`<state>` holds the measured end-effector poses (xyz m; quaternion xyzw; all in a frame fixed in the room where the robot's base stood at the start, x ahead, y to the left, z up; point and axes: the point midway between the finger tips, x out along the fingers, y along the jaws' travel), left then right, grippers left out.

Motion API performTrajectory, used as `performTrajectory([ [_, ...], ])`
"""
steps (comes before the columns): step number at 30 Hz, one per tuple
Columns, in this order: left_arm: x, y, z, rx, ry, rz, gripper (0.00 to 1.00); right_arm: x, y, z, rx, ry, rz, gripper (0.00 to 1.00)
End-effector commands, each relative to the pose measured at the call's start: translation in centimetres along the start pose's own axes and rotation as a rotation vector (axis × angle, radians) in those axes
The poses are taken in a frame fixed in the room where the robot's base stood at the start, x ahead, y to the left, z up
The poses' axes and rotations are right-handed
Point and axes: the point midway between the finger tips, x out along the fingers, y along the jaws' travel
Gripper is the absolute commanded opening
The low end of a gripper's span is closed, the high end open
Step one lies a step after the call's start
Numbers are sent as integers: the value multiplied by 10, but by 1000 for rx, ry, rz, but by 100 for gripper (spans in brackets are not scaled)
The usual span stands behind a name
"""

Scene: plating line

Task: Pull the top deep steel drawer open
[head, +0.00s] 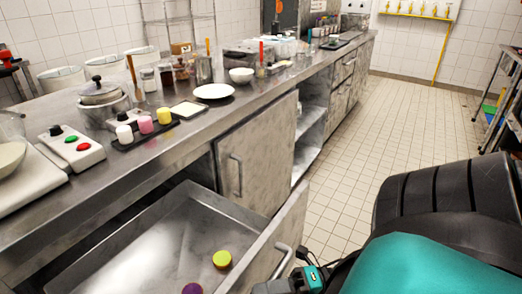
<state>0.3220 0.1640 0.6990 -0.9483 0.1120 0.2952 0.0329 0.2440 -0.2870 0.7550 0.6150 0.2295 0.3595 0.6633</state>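The deep steel drawer (150,245) stands pulled out below the counter at the lower left, and its inside shows. Its front panel (265,245) faces right and carries a curved bar handle (284,262). My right gripper (301,254) is at the bottom of the head view, just right of the handle. Its dark fingers are small and partly hidden, so I cannot tell if they touch or grip the bar. My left gripper is not in view.
A yellow-topped round item (222,259) and a purple one (192,289) lie in the drawer. A closed cabinet door (257,155) stands beyond it. The counter holds pots, plates and a button box (72,147). The tiled floor (360,150) is clear.

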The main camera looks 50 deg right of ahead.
Motion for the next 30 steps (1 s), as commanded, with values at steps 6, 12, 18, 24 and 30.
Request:
performTrajectory([
  [6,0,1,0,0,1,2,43,0,0,0,0,0,1,26],
  [12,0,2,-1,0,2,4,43,0,0,0,0,0,0,46],
  [18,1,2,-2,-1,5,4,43,0,0,0,0,0,0,46],
  [24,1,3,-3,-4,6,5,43,-2,0,0,1,0,-1,46],
  [30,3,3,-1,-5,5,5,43,-29,-2,0,2,-1,-5,46],
])
